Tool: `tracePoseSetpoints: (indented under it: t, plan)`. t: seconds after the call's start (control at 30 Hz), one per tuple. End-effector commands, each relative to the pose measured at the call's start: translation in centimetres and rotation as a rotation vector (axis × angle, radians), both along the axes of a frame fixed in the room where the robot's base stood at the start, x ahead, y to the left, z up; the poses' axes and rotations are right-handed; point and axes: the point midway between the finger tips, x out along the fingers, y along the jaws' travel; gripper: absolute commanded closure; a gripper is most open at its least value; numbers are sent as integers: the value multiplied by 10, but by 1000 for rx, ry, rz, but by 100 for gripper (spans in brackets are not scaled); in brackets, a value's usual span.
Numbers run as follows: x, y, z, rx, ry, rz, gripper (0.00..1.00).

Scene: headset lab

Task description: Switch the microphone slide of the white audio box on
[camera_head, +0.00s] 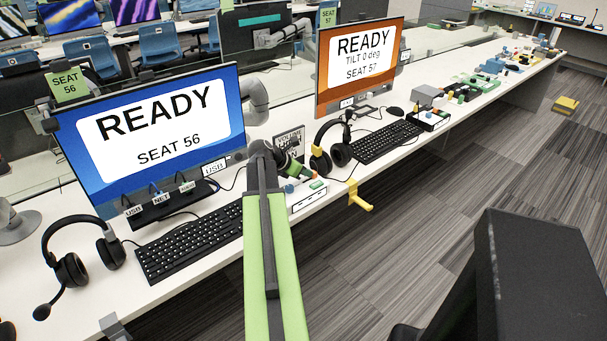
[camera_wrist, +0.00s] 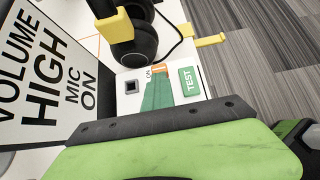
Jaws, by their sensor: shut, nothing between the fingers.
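The white audio box (camera_wrist: 128,99) lies just beyond my gripper in the wrist view. I cannot tell which coloured part is the slide's knob. In the head view the box (camera_head: 308,197) sits at the desk's front edge, partly behind my arm. My gripper (camera_wrist: 152,118) is shut and empty, its dark edge covering the near side of the box. Whether it touches is unclear.
A sign (camera_wrist: 45,80) reading VOLUME HIGH, MIC ON stands left of the box. A black headset (camera_wrist: 134,40) with a yellow part is behind it, and a yellow bracket (camera_head: 358,197) juts from the desk edge. Keyboards (camera_head: 190,240) and monitors stand nearby.

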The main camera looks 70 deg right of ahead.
Motion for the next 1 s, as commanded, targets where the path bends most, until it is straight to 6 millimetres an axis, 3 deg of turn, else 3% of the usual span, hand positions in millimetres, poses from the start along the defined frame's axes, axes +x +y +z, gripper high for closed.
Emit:
tracePoseSetpoints:
  t: [0.23, 0.63, 1.0]
  plan:
    - [1, 8, 9, 1, 8, -2, 100]
    - [24, 58, 64, -2, 3, 5, 100]
    - [29, 67, 69, -2, 3, 3, 100]
